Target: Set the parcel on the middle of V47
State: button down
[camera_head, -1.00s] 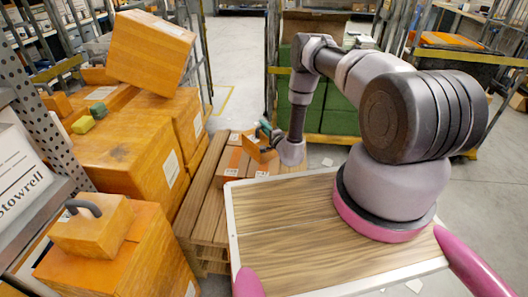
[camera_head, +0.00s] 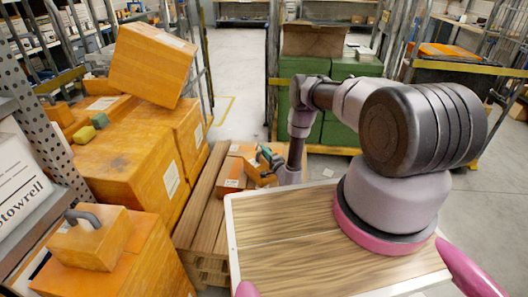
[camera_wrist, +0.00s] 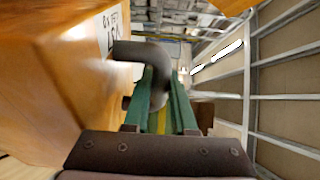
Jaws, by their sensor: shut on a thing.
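My gripper (camera_head: 268,158) has green fingers and is shut on the grey handle of an orange-brown box, the parcel (camera_head: 260,172), over the wooden pallet (camera_head: 212,190). The wrist view shows the dark handle (camera_wrist: 145,52) between the green fingers (camera_wrist: 155,100), with the parcel's wooden side (camera_wrist: 50,90) and a partly readable white label. No marking V47 is readable in either view.
Large orange boxes (camera_head: 125,150) are stacked at the left, one tilted on top (camera_head: 150,62). A handled box (camera_head: 90,240) stands at the front left. A cage with green crates (camera_head: 345,125) stands behind my arm. Floor is open behind the pallet (camera_head: 236,75).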

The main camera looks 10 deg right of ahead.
jog(key=c, duration=0.7)
grip_release()
jog(key=shift+c, duration=0.2)
